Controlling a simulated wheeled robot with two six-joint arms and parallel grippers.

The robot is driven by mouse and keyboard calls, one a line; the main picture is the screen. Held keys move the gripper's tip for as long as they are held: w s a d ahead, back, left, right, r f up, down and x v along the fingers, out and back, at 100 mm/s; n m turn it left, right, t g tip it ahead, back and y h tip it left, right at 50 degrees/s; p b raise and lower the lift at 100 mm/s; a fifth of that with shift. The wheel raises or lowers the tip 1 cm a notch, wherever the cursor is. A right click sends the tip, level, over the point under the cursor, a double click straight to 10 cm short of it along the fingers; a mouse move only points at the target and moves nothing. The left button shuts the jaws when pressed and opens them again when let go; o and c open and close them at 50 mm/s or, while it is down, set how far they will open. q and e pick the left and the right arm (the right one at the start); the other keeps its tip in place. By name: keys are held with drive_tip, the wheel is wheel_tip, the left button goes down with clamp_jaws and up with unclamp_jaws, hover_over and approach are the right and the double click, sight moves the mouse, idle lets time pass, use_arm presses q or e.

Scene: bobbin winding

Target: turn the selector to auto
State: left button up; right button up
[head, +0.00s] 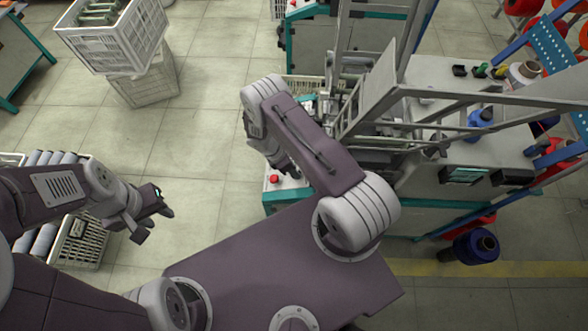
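I cannot make out the selector or its setting. The winding machine (408,180) stands to the right, with a grey body and teal base. A red button (274,179) sits on its near left corner panel, partly behind my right arm. My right gripper (287,166) points down over that panel, close to the red button. My own arm hides much of it, so its fingers are unclear. My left gripper (155,222) hangs over the floor at left, away from the machine, with its fingers apart and nothing between them.
Stacked white crates (125,45) stand at upper left. Another crate (80,243) with grey rolls is beneath my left arm. Small black, green and yellow parts (481,70) sit on the machine top at right. A blue spool (472,247) is at lower right. Floor between crates and machine is clear.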

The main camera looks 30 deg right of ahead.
clamp_jaws()
drive_tip(key=shift+f+m, duration=0.1)
drive_tip(key=shift+m, duration=0.2)
drive_tip(key=shift+m+b, duration=0.75)
drive_tip(key=shift+m, duration=0.15)
drive_tip(key=m+b, duration=0.2)
drive_tip(key=m, duration=0.2)
drive_tip(key=shift+s+f, duration=0.1)
drive_tip(key=shift+a+m+b, duration=0.1)
drive_tip(key=shift+m+b, duration=1.35)
drive_tip(key=shift+m, duration=1.35)
drive_tip(key=shift+r, duration=0.2)
unclamp_jaws()
